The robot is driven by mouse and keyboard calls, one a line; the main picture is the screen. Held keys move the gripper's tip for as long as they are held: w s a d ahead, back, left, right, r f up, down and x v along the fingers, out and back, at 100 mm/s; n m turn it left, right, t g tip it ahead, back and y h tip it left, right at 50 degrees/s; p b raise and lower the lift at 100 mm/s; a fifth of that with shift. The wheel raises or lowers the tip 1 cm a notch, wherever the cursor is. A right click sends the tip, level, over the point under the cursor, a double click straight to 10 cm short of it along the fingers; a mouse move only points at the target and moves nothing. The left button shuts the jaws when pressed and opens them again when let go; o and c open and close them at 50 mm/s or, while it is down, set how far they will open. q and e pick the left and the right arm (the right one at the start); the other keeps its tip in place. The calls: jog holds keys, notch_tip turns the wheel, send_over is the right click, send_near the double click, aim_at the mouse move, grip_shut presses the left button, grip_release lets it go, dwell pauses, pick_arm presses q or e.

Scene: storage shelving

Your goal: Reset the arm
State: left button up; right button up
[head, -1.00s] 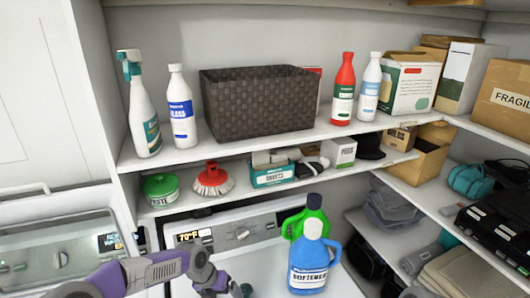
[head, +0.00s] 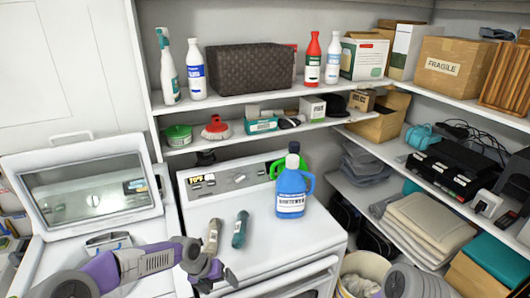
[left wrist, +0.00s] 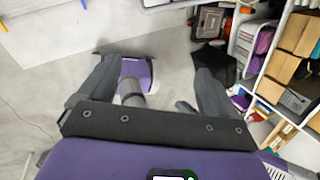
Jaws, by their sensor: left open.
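My left arm reaches in from the left in the head view, in front of the white washer and dryer. Its gripper (head: 222,272) is small and partly hidden behind purple and grey links there. In the left wrist view, the dark fingers of the left gripper (left wrist: 150,88) stand wide apart with nothing held between them. Pale floor and a purple and grey part of my own body show beyond them. My right gripper is not in view.
A blue softener bottle (head: 291,192) stands on the white dryer (head: 270,238), with a green jug (head: 277,168) behind it. Two small items, grey (head: 213,238) and teal (head: 240,229), lie near my arm. Loaded shelves (head: 385,160) rise behind and right. A bin (head: 362,268) stands lower right.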

pick_arm(q)
jog(key=s+d+f+n+g+h+b, duration=0.1)
jog(key=s+d+f+n+b, duration=0.2)
jog(key=f+n, duration=0.55)
jog(key=s+d+f+n+h+b, duration=0.1)
jog(key=s+d+f+n+b, duration=0.25)
jog(key=f+n, duration=0.5)
jog(key=s+a+f+n+y+b, duration=0.1)
jog(key=s+f+n+b, duration=0.5)
jog(key=s+f+n, duration=0.9)
jog(key=shift+a+f+n+y, duration=0.5)
jog(key=shift+f+n, duration=0.45)
jog(key=shift+n, duration=1.95)
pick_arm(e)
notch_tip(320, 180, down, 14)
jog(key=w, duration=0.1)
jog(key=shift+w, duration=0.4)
pick_arm(q)
jog(key=shift+a, duration=0.1)
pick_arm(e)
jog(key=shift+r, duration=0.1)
